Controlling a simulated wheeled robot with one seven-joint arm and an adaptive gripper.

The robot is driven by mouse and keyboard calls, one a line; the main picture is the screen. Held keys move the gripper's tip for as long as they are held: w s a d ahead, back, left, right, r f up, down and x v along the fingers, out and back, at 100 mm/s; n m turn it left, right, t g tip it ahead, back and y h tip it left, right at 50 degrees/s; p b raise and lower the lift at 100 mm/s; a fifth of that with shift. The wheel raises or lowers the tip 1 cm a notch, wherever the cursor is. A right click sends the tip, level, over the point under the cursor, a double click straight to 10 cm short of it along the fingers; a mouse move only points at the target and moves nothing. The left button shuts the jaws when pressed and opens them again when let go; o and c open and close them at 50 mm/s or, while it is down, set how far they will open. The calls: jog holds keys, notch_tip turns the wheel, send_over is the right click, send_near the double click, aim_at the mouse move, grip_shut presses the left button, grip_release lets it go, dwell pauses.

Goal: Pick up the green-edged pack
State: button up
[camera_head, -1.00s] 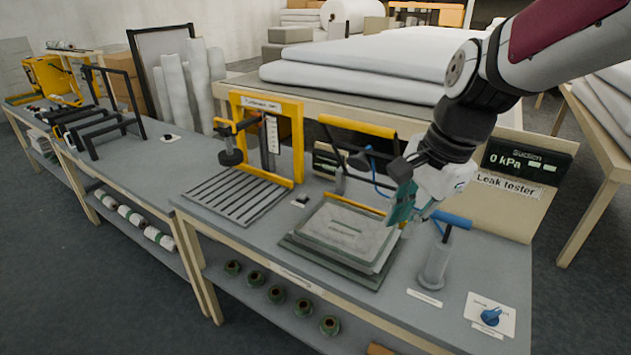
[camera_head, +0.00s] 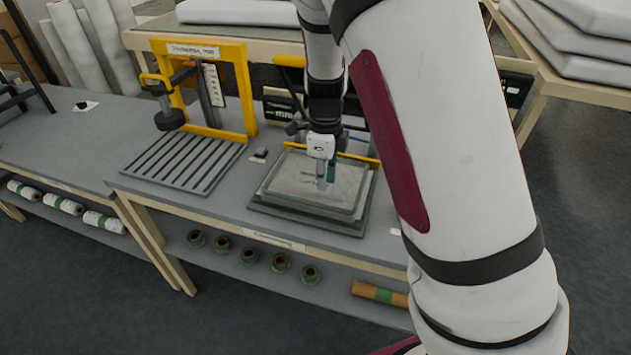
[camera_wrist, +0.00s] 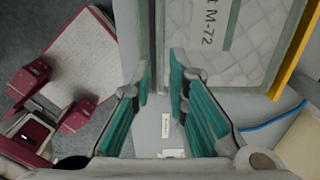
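The pack (camera_head: 345,182) is pale and quilted with a grey-green edge. It lies flat on a dark plate (camera_head: 300,218) on the workbench. In the wrist view the pack (camera_wrist: 250,45) fills the top right, with a dark strip and the print "M-72". My gripper (camera_head: 325,178) points down over the pack in the head view. In the wrist view my gripper (camera_wrist: 161,75) has its teal-padded fingers apart, with the pack's left edge showing between the tips. I cannot tell whether the fingers touch it. My arm covers the bench to the right.
A yellow frame (camera_head: 240,90) stands on the left behind a slatted plate (camera_head: 185,160). A yellow bar (camera_head: 360,159) runs along the pack's far side. Several green-ended rolls (camera_head: 249,256) and a brown roll (camera_head: 378,293) lie on the shelf below. A blue cable (camera_wrist: 275,120) shows on the right.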

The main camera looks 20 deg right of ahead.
aim_at(326, 205)
notch_tip(326, 205, down, 3)
jog(key=shift+f, duration=0.1)
jog(key=shift+s+d+f, duration=0.1)
jog(key=shift+d+f, duration=0.05)
jog(key=shift+f, duration=1.2)
jog(key=shift+s+d+f, duration=0.1)
jog(key=shift+d+f, duration=0.05)
jog(key=shift+f, duration=1.15)
grip_shut()
